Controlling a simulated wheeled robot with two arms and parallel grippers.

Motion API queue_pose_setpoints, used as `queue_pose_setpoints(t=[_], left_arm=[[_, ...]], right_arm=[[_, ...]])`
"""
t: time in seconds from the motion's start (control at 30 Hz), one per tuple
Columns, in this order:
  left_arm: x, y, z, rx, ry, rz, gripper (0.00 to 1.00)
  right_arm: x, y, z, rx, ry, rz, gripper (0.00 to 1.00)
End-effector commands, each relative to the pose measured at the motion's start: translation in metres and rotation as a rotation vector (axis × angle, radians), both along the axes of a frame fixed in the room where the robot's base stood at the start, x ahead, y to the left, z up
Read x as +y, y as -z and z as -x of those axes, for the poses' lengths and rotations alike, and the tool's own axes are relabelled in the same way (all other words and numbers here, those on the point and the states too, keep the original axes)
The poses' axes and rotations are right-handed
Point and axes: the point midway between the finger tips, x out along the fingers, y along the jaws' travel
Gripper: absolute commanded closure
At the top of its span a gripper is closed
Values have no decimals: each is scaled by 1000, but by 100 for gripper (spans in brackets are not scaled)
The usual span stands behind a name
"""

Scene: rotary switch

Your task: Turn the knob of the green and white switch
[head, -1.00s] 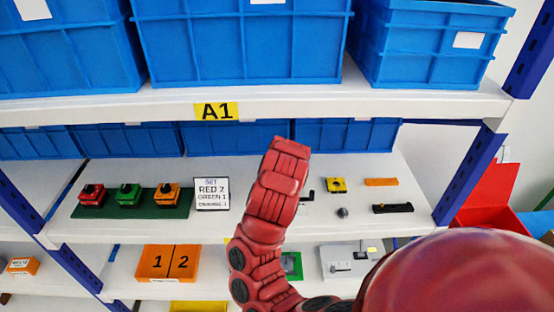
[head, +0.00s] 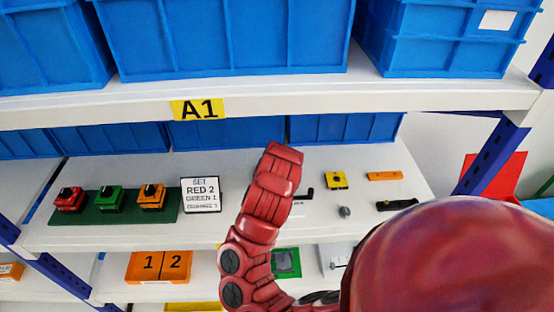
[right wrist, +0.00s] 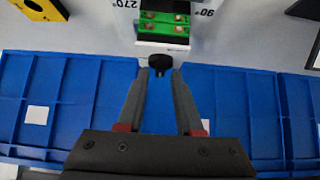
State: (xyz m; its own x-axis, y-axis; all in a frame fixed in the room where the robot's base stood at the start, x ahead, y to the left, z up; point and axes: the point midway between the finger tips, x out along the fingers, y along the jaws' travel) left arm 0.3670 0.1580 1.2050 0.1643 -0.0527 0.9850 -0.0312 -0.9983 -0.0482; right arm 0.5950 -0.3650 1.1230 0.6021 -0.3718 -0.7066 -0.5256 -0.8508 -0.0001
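In the right wrist view, the green and white switch (right wrist: 163,22) is at the top middle. It has a green body, a white part (right wrist: 161,47) and a black knob (right wrist: 160,62) that points towards my gripper. My right gripper (right wrist: 160,75) is open, with one grey finger on each side of the knob near its tips. I cannot tell whether either finger touches the knob. In the head view my red arm covers the middle of the shelf, and the switch and right gripper are hidden there. My left gripper is in neither view.
Red (head: 69,199), green (head: 110,199) and orange (head: 151,196) switches stand on a green base at the left. A white sign (head: 201,195) stands beside them. A yellow part (head: 335,180) and other small parts lie at the right. Blue bins (head: 225,35) fill the shelf above.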

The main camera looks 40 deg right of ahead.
Motion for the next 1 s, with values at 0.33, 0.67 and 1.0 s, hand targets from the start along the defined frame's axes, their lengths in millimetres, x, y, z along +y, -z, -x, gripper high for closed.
queue_pose_setpoints(t=[0.33, 0.67, 1.0], left_arm=[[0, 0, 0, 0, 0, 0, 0], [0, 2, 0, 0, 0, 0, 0], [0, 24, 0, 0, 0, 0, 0]], right_arm=[[0, 0, 0, 0, 0, 0, 100], [1, 0, -1, 2, 27, 2, 100], [6, 5, -5, 3, 226, 5, 100]])
